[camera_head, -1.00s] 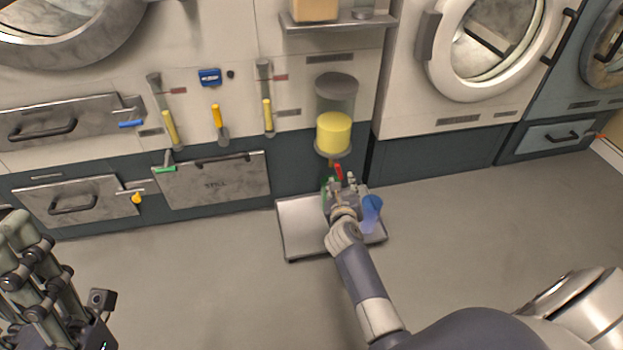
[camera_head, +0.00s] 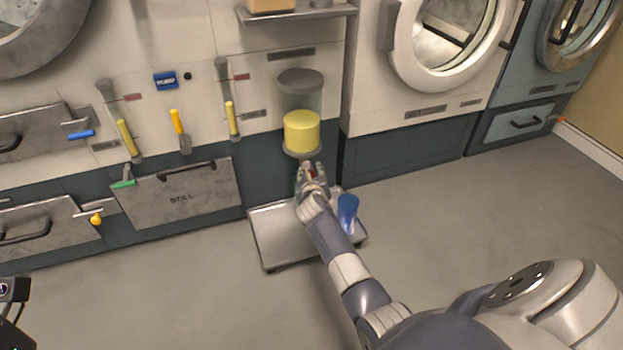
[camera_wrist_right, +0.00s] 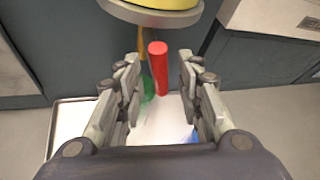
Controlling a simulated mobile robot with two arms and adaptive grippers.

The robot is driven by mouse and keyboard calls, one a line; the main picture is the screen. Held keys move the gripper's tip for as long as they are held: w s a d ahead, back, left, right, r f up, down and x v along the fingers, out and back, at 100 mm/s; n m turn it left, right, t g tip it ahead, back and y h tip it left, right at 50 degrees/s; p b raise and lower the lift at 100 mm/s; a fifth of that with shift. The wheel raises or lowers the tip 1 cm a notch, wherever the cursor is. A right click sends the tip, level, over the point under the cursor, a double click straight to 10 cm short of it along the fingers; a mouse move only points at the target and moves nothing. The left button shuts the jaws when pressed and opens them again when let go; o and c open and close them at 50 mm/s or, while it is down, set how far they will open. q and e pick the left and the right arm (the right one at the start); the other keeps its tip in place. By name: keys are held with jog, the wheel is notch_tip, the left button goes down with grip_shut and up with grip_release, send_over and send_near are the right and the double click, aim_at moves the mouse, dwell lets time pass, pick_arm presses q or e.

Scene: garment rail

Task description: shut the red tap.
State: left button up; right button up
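The red tap (camera_wrist_right: 158,68) is a short red bar below the tank's base in the right wrist view. A small bit of its red also shows in the head view (camera_head: 311,170). My right gripper (camera_wrist_right: 159,61) is open, with one finger on each side of the red bar and visible gaps between. In the head view my right gripper (camera_head: 312,176) is just below the clear tank (camera_head: 301,95) of yellow liquid (camera_head: 301,131). A thin orange-yellow strip (camera_wrist_right: 142,46) hangs behind the tap; I cannot tell whether it is liquid.
A metal tray (camera_head: 280,250) lies on the floor below the tank. A blue cup (camera_head: 348,213) stands on its right side. A green object (camera_wrist_right: 148,88) is partly hidden below the tap. Machine fronts line the wall; open floor lies in front.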

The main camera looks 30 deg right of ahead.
jog(key=shift+w+d, duration=0.1)
grip_shut()
